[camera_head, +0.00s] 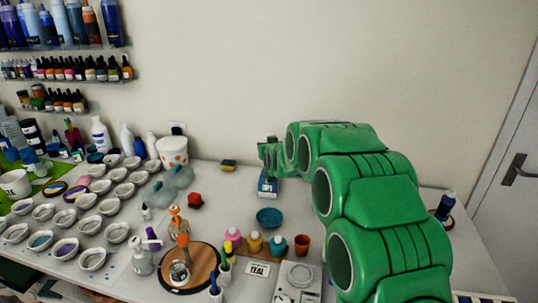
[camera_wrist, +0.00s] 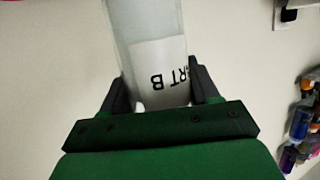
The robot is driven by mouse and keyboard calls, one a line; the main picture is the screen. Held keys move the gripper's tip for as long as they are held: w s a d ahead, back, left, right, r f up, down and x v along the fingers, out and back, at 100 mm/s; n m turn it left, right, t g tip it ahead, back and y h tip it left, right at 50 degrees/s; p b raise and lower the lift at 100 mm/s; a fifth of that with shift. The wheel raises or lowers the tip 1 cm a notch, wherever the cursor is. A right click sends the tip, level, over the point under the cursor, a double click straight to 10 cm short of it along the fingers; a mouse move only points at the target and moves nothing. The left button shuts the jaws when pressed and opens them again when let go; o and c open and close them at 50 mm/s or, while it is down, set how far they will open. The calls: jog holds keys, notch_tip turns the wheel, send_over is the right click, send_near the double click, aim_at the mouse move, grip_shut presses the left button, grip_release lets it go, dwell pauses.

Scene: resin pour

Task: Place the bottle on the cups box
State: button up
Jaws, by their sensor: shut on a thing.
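My gripper (camera_wrist: 157,82) is shut on a pale grey bottle (camera_wrist: 150,25) in the wrist view. Its white label reads upside down, "ART B" being visible. A finger presses each side, and the bottle's far end runs out of the top of the picture. In the head view my gripper (camera_head: 269,153) is at the back middle of the table, in front of the wall. The bottle cannot be made out there. A blue and white box (camera_head: 267,186), apparently the cups box, stands just below my gripper. Its top is partly hidden, and its lettering is too small to read surely.
A teal bowl (camera_head: 269,217), several small bottles and an orange cup (camera_head: 302,244) stand in front of the box. A red block (camera_head: 195,200) and a yellow-green sponge (camera_head: 228,165) lie to its left. Many white cups fill the left side.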

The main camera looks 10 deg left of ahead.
jog(key=shift+w+f, duration=0.2)
jog(key=shift+f, duration=1.5)
jog(key=shift+f, duration=0.1)
jog(key=o, duration=1.2)
jog(key=shift+c, duration=0.2)
jog(key=shift+s+d+r, duration=0.2)
jog(key=shift+s+r, duration=0.15)
jog(key=shift+s, duration=0.25)
jog(key=v, duration=1)
jog(key=shift+s, duration=0.35)
jog(key=shift+d, duration=0.1)
jog(key=shift+d, duration=0.1)
